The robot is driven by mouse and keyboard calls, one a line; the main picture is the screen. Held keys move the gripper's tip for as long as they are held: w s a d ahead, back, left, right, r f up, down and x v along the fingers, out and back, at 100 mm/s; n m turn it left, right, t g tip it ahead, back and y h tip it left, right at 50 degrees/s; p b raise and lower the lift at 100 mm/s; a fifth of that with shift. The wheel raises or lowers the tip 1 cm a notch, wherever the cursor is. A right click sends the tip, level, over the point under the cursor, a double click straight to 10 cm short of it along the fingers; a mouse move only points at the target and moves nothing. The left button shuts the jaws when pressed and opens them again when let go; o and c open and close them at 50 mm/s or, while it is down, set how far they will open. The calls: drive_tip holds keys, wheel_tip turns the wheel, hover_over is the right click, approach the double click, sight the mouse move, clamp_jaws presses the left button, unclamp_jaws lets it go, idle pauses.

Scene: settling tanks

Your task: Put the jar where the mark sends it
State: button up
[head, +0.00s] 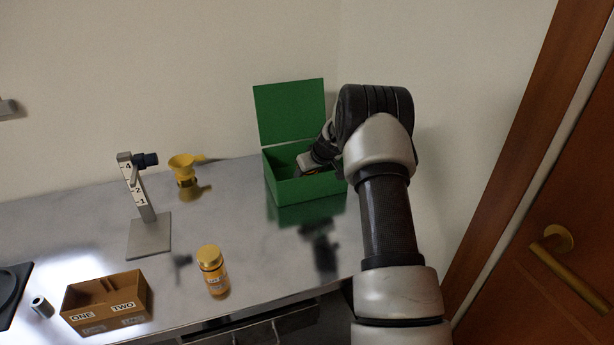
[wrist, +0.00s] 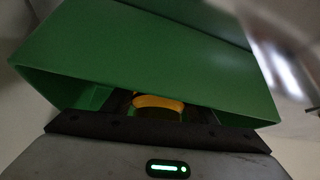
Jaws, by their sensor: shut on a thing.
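My gripper (head: 308,166) reaches down into the open green box (head: 312,190) at the back right of the counter. It is shut on a yellow-topped thing, which looks like a jar lid between the fingers in the wrist view (wrist: 158,102). Its body is hidden by the gripper and the box wall, so I cannot tell whether it touches the box floor. Another amber jar (head: 215,280) with a gold lid and a pale label stands upright on the counter, front centre. The label is too small to read surely.
The green lid (head: 290,110) stands raised behind the box. A brown box (head: 107,300) marked ONE and TWO is at front left. A numbered stand (head: 150,235) and a yellow funnel (head: 184,168) stand behind. A small cylinder (head: 42,306) is far left. The middle counter is clear.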

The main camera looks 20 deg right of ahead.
drive_tip(key=shift+r, duration=0.1)
drive_tip(key=o, duration=1.5)
drive_tip(key=shift+f, duration=0.2)
drive_tip(key=shift+o, duration=0.2)
drive_tip(key=shift+r, duration=0.1)
